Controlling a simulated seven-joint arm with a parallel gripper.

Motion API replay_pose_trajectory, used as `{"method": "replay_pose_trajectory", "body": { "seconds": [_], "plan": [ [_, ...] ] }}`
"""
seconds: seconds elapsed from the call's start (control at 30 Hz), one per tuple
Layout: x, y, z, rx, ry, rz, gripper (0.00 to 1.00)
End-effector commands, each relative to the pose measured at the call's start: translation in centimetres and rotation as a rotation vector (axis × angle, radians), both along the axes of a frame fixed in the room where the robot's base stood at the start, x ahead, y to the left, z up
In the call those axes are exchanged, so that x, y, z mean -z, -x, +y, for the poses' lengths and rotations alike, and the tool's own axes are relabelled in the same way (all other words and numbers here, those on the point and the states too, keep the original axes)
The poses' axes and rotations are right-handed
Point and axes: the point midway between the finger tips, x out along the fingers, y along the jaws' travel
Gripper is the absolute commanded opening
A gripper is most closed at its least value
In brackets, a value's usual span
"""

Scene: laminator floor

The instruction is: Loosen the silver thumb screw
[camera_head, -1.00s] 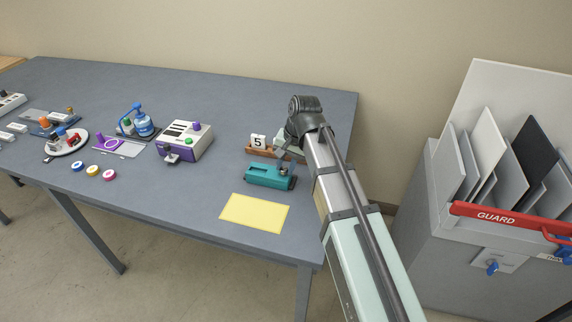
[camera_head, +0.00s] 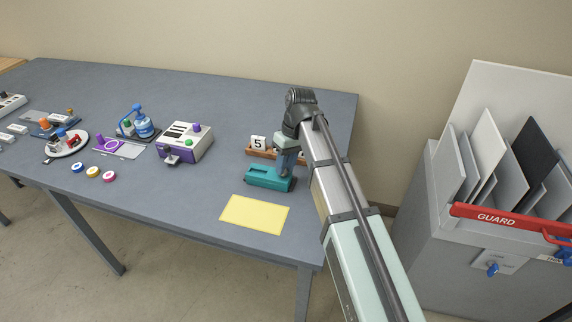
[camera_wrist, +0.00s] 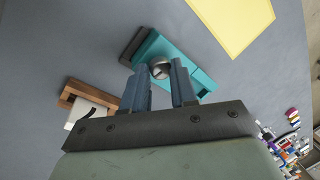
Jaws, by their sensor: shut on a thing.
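The teal device (camera_head: 262,179) sits near the table's right front, behind a yellow sheet (camera_head: 254,214). It also shows in the wrist view (camera_wrist: 203,82). The silver thumb screw (camera_wrist: 160,69) is a small round metal head on the teal device, between my fingertips in the wrist view. My gripper (camera_wrist: 160,66) points down over the device, its two blue-grey fingers shut on the screw. In the head view my gripper (camera_head: 286,170) hides the screw.
A wooden holder with a number 5 card (camera_head: 258,142) stands just behind the device, close to my gripper. A white and purple machine (camera_head: 185,142) and several smaller items are left. A grey cabinet with a red guard bar (camera_head: 510,220) stands right of the table.

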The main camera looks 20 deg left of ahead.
Motion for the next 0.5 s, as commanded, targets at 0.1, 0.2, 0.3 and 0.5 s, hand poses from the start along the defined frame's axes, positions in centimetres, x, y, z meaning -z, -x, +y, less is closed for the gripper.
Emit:
{"method": "replay_pose_trajectory", "body": {
  "seconds": [0.1, 0.2, 0.3, 0.5],
  "plan": [
    [0.0, -0.11, 0.13, -0.072, -0.001, 0.0, 0.0],
    [0.0, -0.1, 0.15, -0.122, 0.0, 0.0, 0.0],
    [-0.01, -0.09, 0.16, -0.159, -0.001, 0.001, 0.0],
    [0.0, -0.08, 0.17, -0.201, -0.001, 0.0, 0.0]
  ]
}}
